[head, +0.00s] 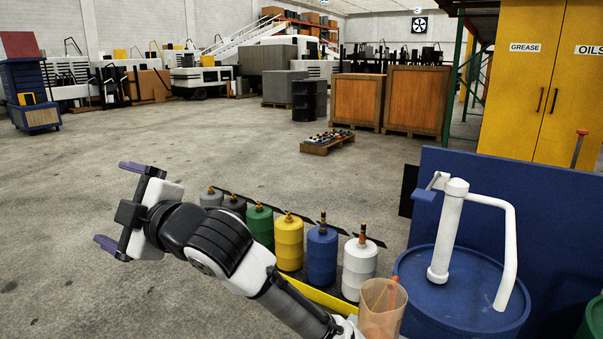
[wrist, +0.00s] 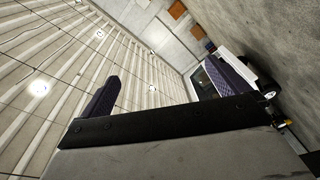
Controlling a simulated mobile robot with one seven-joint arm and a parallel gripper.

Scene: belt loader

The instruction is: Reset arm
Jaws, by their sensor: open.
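My gripper (head: 112,206) is at the left in the head view, held out in the air over the bare concrete floor. Its two purple fingers stand wide apart with nothing between them. My white and black arm reaches up to it from the bottom middle. In the wrist view my gripper (wrist: 168,92) shows its purple fingers apart, with the ceiling and a far wall beyond them. Nothing touches the fingers.
A row of coloured canisters, among them a yellow one (head: 289,243) and a white one (head: 360,268), stands beside my arm. A blue drum (head: 450,300) with a white pump (head: 449,230) and a translucent jug (head: 382,305) are at the right.

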